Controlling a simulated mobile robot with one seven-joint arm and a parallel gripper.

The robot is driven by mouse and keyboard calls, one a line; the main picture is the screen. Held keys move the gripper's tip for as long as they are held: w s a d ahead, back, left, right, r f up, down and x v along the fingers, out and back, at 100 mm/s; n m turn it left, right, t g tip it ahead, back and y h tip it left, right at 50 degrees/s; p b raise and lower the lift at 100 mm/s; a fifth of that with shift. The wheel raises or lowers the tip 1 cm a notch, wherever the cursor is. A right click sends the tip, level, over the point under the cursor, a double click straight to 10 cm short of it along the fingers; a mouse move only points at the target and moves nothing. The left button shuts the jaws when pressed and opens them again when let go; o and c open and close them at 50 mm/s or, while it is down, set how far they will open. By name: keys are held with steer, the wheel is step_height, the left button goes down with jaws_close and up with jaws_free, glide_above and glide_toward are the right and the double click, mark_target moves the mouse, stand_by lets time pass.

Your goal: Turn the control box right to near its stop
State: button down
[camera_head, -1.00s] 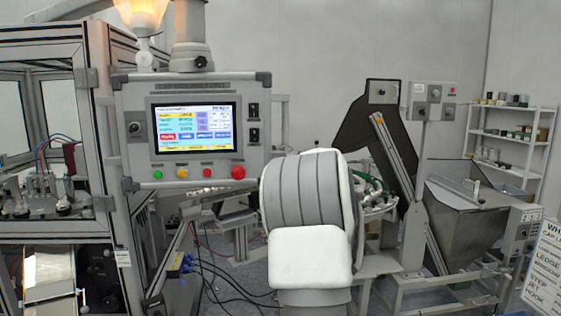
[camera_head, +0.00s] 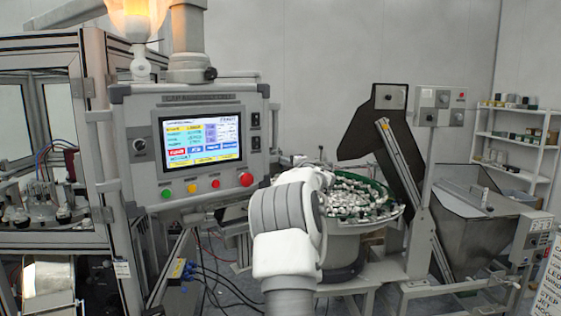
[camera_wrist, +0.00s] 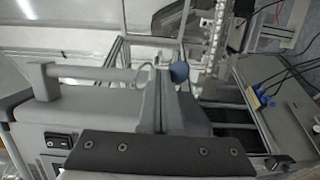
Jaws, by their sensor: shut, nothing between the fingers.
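The control box (camera_head: 148,175) hangs from its post on the left in the head view, its lit screen (camera_head: 202,138) and row of buttons facing me at an angle, left side nearer. In the wrist view its side with black switches (camera_wrist: 58,140) is at the lower left, and its grey bar handle (camera_wrist: 95,73) runs across the left. My gripper (camera_wrist: 165,90) is shut and empty at the handle's right end; I cannot tell whether it touches. In the head view my arm hides the gripper.
A framed glass machine (camera_head: 97,150) stands close on the left. A bowl full of small parts (camera_head: 350,230) stands behind my arm, with a hopper (camera_head: 480,215) and shelves (camera_head: 515,145) to the right. Cables (camera_head: 205,280) hang below the box.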

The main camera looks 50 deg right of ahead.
steer(key=shift+w+d, duration=0.1)
steer(key=shift+w, duration=0.15)
stand_by(0.3)
steer(key=b+v, duration=0.5)
steer(key=v, duration=1.2)
steer(key=shift+s+b, duration=0.2)
steer(key=shift+b, duration=0.15)
